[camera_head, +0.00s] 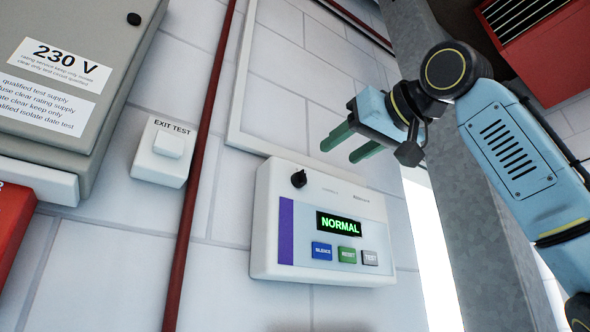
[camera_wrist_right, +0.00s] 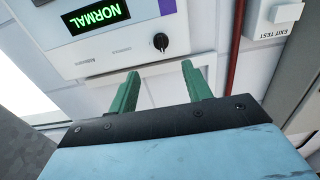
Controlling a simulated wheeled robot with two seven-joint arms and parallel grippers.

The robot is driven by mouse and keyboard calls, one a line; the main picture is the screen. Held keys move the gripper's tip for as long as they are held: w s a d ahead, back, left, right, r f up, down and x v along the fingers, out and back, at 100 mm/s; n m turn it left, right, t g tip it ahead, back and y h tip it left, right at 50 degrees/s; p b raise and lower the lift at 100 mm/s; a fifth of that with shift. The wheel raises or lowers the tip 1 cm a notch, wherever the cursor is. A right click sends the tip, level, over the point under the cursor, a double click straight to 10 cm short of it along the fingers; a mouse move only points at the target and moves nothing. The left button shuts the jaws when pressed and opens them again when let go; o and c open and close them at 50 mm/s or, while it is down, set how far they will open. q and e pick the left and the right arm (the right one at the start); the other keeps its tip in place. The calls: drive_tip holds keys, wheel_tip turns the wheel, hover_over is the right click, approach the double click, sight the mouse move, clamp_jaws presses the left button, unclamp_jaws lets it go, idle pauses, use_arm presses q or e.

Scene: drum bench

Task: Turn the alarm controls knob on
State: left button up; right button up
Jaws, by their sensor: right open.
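The white alarm panel (camera_head: 325,195) is on the tiled wall. Its black alarm controls knob (camera_head: 299,179) is at the panel's upper left, and a green display (camera_head: 338,223) reads NORMAL. My right gripper (camera_head: 343,147) is open and empty, above and to the right of the knob, apart from the panel. In the right wrist view the knob (camera_wrist_right: 161,41) shows upside down, just beyond the gap between the green fingers (camera_wrist_right: 160,84). The panel (camera_wrist_right: 95,62) shows there too. My left gripper is not in view.
An EXIT TEST switch (camera_head: 165,151) and a red pipe (camera_head: 199,150) are left of the panel. A grey 230 V cabinet (camera_head: 110,115) stands farther left. Blue, green and grey buttons (camera_head: 347,255) sit below the display. A grey column (camera_head: 455,215) is at the right.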

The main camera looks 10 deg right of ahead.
sight(305, 175)
drive_tip(key=p+x, duration=0.3)
drive_tip(key=x, duration=0.7)
drive_tip(key=shift+a+p, duration=0.15)
drive_tip(key=shift+p, duration=0.2)
drive_tip(key=shift+w+a, duration=0.2)
drive_tip(key=shift+w, duration=0.4)
drive_tip(key=c, duration=0.9)
drive_tip(key=shift+f, duration=0.1)
drive_tip(key=shift+c, duration=0.2)
